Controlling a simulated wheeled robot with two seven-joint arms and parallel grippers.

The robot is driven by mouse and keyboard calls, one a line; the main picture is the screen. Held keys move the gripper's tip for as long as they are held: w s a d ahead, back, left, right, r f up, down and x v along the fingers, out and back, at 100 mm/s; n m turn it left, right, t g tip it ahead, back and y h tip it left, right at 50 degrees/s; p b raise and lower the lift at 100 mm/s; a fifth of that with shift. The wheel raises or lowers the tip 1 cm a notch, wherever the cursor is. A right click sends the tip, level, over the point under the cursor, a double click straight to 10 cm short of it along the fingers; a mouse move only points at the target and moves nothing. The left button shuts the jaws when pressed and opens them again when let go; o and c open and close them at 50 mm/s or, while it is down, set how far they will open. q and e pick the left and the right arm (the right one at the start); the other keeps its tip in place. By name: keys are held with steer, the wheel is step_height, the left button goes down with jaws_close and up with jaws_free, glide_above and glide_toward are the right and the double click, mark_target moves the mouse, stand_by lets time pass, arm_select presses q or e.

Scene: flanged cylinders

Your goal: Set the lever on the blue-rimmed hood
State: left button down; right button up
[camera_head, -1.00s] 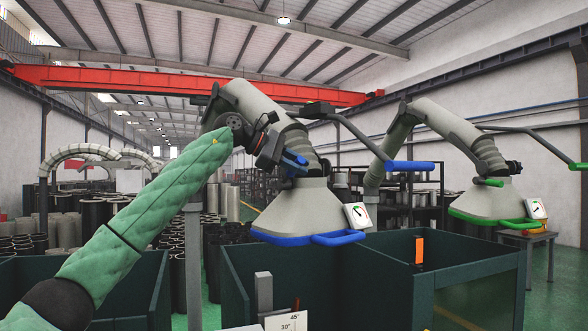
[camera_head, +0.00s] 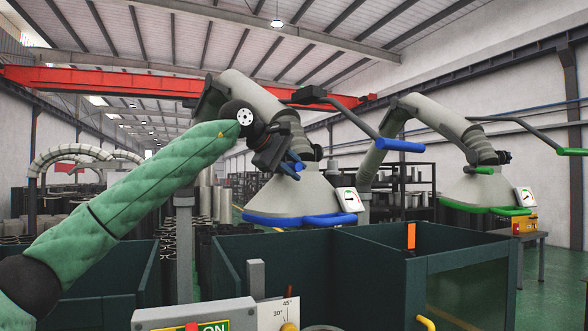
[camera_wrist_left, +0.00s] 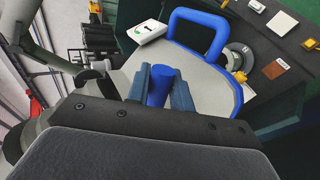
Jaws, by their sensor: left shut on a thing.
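The blue-rimmed hood (camera_head: 300,200) is a grey cone under a thick grey duct, with a blue rim and a white dial gauge (camera_head: 350,199) at its right. My left gripper (camera_head: 293,165) is at the left of the duct, just above the hood. In the left wrist view, my left gripper (camera_wrist_left: 160,88) is shut on a short blue lever grip (camera_wrist_left: 160,80), whose end shows between the fingers. The lever's base is hidden. The hood's blue loop handle (camera_wrist_left: 200,32) and gauge (camera_wrist_left: 150,31) show beyond the fingers. My right gripper is not in view.
A green-rimmed hood (camera_head: 483,192) hangs at the right. A blue-gripped bar (camera_head: 400,145) sticks out above the blue-rimmed hood. Dark green bins (camera_head: 330,262) stand below. A control box (camera_head: 195,316) and angle plate (camera_head: 283,312) are at the front.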

arm_select(q)
steer(key=shift+f, duration=0.2)
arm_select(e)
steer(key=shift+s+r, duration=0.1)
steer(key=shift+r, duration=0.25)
arm_select(q)
steer(key=c, duration=1.3)
jaws_free()
steer(key=shift+r, duration=0.1)
steer(key=shift+a, duration=0.1)
